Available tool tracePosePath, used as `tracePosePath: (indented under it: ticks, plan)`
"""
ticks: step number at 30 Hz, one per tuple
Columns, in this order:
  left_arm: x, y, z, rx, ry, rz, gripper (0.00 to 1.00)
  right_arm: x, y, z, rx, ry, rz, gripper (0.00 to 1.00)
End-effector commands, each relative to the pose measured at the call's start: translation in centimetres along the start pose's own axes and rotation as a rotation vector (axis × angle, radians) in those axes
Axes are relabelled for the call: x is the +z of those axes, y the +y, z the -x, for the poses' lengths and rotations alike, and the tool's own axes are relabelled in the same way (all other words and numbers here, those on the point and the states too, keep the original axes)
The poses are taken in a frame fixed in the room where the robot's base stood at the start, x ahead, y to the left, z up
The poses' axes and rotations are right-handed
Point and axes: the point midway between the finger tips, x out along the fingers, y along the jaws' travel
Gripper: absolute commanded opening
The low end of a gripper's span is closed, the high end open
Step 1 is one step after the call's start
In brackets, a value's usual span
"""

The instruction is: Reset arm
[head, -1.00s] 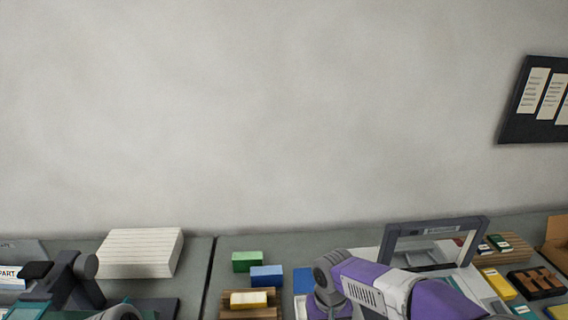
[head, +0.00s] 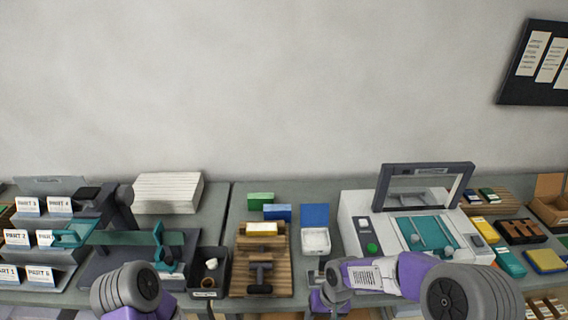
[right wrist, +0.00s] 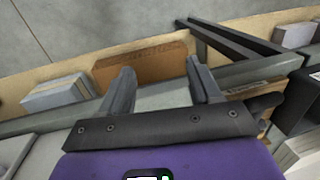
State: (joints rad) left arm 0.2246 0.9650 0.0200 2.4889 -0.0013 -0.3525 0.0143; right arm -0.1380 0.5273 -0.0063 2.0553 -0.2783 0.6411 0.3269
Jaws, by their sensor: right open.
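My right arm (head: 405,272) comes in from the lower right of the head view and bends in front of the white machine. In the right wrist view my right gripper (right wrist: 158,78) is open, with its two grey fingers apart and nothing between them. A brown panel (right wrist: 140,65) lies beyond the fingers; I cannot tell the distance. The left gripper is not visible.
A white machine with a raised dark frame (head: 380,188) stands right of centre. A labelled rack (head: 40,240) is left.

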Motion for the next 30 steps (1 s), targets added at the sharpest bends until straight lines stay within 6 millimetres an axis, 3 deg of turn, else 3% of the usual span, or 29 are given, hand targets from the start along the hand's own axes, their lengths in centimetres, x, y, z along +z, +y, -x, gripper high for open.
tracePosePath:
  ticks: [6, 9, 12, 18, 30]
  plan:
    - [0.1, 0.0, 0.0, 0.0, -0.002, 0.0, 0.67, 4.2, 0.7, -9.2, -0.127, -0.016, -0.074, 0.63]
    - [0.1, 0.0, 0.0, 0.0, -0.002, 0.0, 0.67, 7.0, 1.1, -13.1, -0.174, -0.001, -0.133, 0.63]
    - [0.1, 0.0, 0.0, 0.0, -0.002, 0.0, 0.67, 9.7, 1.5, -15.7, -0.195, 0.019, -0.19, 0.63]
    - [0.1, 0.0, 0.0, 0.0, -0.002, 0.0, 0.67, 12.9, 2.1, -18.0, -0.195, 0.051, -0.255, 0.63]
    - [0.1, 0.0, 0.0, 0.0, -0.002, 0.0, 0.67, 13.3, 2.3, -18.3, -0.191, 0.064, -0.266, 0.63]
